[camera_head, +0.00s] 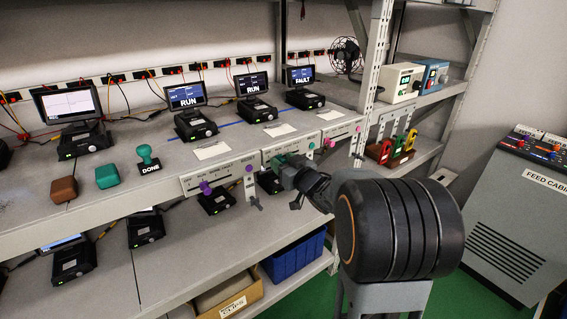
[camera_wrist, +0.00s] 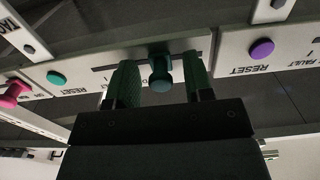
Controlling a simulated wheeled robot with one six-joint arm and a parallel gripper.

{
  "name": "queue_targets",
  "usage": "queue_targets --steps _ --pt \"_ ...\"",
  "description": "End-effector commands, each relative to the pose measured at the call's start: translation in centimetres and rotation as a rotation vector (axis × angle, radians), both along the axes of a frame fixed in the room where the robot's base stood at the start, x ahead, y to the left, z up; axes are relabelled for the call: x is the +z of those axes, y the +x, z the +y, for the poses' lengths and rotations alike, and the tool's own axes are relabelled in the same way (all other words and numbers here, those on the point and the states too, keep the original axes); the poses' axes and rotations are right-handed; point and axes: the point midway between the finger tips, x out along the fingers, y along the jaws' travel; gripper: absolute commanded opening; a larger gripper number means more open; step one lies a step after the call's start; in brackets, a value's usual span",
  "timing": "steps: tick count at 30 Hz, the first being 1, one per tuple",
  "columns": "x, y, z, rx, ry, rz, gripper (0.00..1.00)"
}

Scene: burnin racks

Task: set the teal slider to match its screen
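The teal slider knob (camera_wrist: 160,72) sits on a pale label panel (camera_wrist: 226,49) in the wrist view. My gripper (camera_wrist: 160,84) has its two dark green fingers on either side of the knob, with gaps on both sides. The fingers are open and do not appear to touch it. In the head view my gripper (camera_head: 283,171) is at the middle panel of the shelf edge and largely hides the teal knob and its scale. Behind that panel, the middle screen (camera_head: 252,84) reads RUN. The left screen (camera_head: 186,96) reads RUN and the right screen (camera_head: 300,75) reads FAULT.
A purple slider (camera_head: 206,188) and purple button (camera_head: 249,168) are on the left panel. A magenta slider (camera_head: 330,143) is to the right. A teal button (camera_wrist: 56,78) is beside the slider. A rack post (camera_head: 377,60) stands right of the panels.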

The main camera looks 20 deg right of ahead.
Motion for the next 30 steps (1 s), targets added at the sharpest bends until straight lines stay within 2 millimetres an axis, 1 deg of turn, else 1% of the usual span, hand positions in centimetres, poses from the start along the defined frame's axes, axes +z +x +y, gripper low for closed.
queue_targets --steps 6,10,14,18,24,30 --pt "0.0 -0.2 -0.1 -0.002 0.000 0.000 0.47" --pt "0.1 -1.3 -0.4 -0.005 -0.001 -0.002 0.47" --pt "0.1 -3.6 -0.9 -0.006 0.000 -0.003 0.47" --pt "0.1 -6.6 -1.5 -0.007 -0.001 -0.002 0.47" --pt "0.1 -10.2 -2.1 -0.005 -0.002 -0.002 0.47" --pt "0.1 -12.6 -2.6 -0.004 -0.001 -0.001 0.47"
